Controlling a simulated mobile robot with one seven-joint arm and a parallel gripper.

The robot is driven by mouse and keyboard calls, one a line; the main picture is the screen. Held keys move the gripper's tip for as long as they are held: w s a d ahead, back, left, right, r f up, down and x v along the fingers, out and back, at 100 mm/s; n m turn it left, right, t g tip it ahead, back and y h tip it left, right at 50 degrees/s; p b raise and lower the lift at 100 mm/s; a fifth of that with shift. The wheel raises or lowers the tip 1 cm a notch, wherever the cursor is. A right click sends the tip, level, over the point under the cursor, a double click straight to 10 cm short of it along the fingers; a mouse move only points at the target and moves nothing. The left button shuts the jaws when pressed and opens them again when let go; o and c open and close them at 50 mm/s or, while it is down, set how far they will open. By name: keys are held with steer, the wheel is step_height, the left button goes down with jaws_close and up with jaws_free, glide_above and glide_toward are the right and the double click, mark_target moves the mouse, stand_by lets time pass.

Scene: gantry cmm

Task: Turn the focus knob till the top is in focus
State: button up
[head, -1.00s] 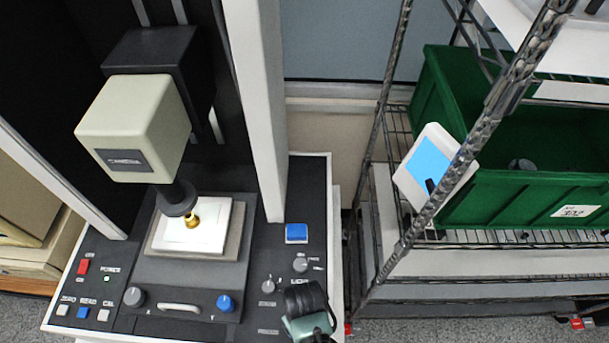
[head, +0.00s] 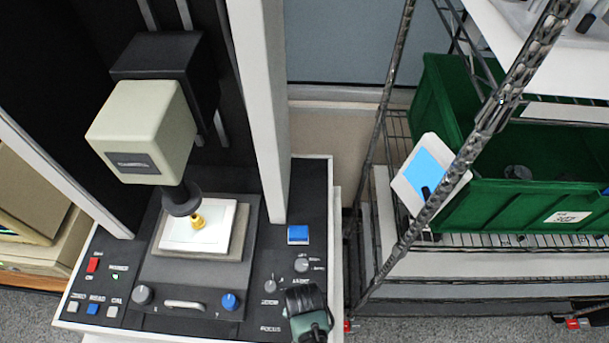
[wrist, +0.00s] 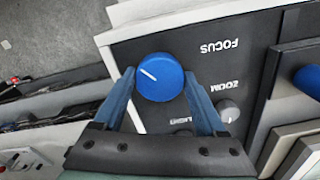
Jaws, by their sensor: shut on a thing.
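The blue focus knob (wrist: 160,77) has a white pointer line and sits beside the "FOCUS" label in the wrist view. My gripper (wrist: 160,88) has its two blue fingers on either side of it, shut on it. In the head view my gripper (head: 307,312) is over the panel's front right corner and hides the knob. The camera head (head: 143,130) with its dark lens (head: 181,199) hangs above a small brass part (head: 198,220) on a white plate (head: 225,228). No focus picture can be read in these views.
The zoom knob (head: 271,284) and light knob (head: 301,264) are just behind my gripper. A blue X/Y stage knob (head: 230,301) is to the left. A wire rack with a green bin (head: 510,205) and a tilted blue-screened display (head: 427,172) stands at the right.

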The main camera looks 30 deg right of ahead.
steer(key=m+p, duration=0.1)
steer(key=m, duration=0.3)
steer(key=shift+w+m, duration=0.1)
steer(key=shift+m, duration=0.3)
steer(key=m, duration=0.4)
steer(key=shift+m, duration=0.3)
steer(key=o, duration=1.3)
step_height(320, 180, up, 13)
steer(key=shift+b, duration=0.9)
